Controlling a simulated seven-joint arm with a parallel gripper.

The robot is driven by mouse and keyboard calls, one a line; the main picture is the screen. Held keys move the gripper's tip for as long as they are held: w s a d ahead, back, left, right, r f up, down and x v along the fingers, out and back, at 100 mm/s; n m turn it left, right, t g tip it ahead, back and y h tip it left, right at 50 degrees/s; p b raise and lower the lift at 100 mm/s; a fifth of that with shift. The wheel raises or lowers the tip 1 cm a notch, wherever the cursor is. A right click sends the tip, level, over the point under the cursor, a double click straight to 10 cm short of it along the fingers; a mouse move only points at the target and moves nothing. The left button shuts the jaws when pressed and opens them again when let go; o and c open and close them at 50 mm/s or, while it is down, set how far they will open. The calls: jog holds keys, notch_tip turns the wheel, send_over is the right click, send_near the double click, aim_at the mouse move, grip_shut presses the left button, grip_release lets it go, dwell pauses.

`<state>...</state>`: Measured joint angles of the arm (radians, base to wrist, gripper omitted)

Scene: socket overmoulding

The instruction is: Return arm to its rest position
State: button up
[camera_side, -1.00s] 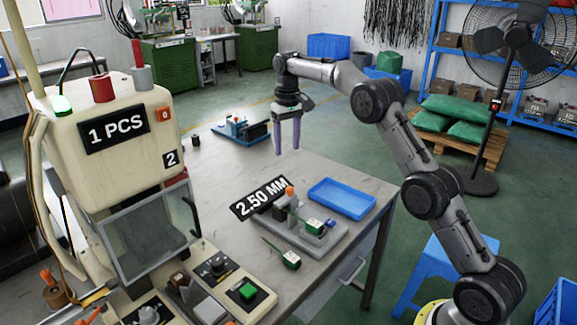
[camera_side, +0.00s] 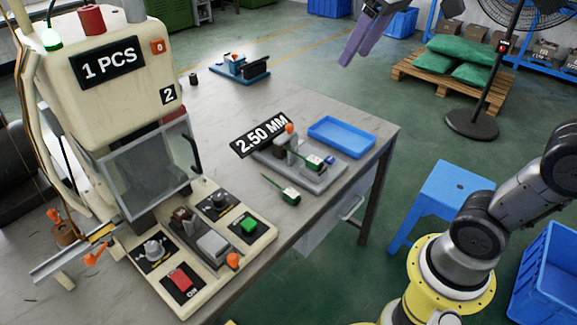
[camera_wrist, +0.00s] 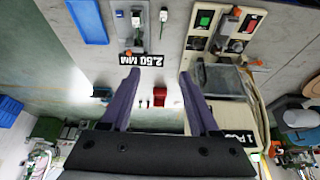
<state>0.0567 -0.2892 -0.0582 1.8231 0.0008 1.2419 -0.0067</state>
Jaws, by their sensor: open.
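My gripper (camera_side: 360,40) is at the top of the side view, above and beyond the table's far right edge. Its purple fingers are apart and nothing is between them. In the wrist view the fingers of my gripper (camera_wrist: 157,90) also stand apart and empty. My yellow base (camera_side: 450,275) is at the lower right of the side view. The middle of my arm is outside the side view.
The table (camera_side: 330,205) holds a moulding machine (camera_side: 110,60), a measuring fixture (camera_side: 320,175), a blue tray (camera_side: 340,137), a green-ended part (camera_side: 289,196) and a blue fixture (camera_side: 240,68). A blue stool (camera_side: 455,185) and a fan (camera_side: 490,90) stand right of the table.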

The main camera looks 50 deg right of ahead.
jog(key=s+a+f, duration=0.1)
jog(key=s+f, duration=1.1)
jog(key=f, duration=0.2)
jog(key=shift+s+a+f+n+t, duration=0.2)
jog(key=shift+a+n+t, duration=0.1)
jog(key=shift+t, duration=0.1)
